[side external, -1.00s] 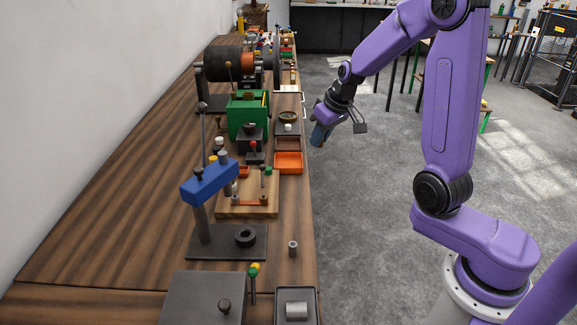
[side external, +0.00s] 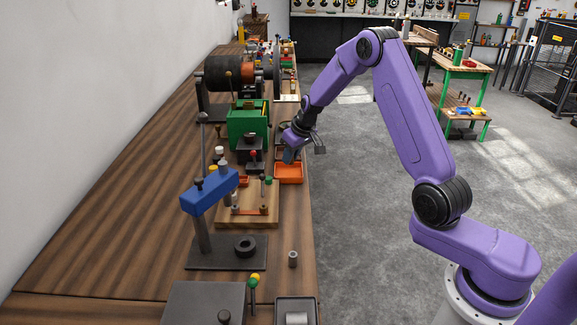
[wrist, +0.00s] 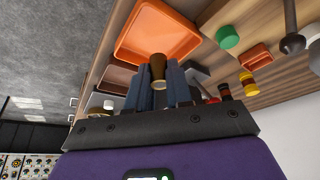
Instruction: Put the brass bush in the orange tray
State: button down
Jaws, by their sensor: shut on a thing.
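The brass bush (wrist: 158,70) is gripped between the fingers of my gripper (wrist: 160,84) in the wrist view. In the side external view my gripper (side external: 290,156) is at the back edge of the orange tray (side external: 289,175), raised above the bench, and the bush cannot be made out there. The orange tray also shows in the wrist view (wrist: 135,44), just beyond the fingertips. The part of the tray that shows is empty.
Behind the tray are dark trays and a green box (side external: 247,120). A blue press (side external: 209,191) and a small grey cylinder (side external: 293,259) stand nearer. Free floor lies right of the bench.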

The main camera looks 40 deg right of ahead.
aim_at(288, 175)
jog(key=shift+w+f, duration=0.6)
jog(key=shift+f, duration=0.1)
jog(key=shift+w+d+f, duration=0.1)
jog(key=shift+f, duration=1.45)
jog(key=shift+f, duration=0.15)
jog(key=c, duration=1)
grip_release()
jog(key=shift+c, duration=0.2)
jog(key=v, duration=1.2)
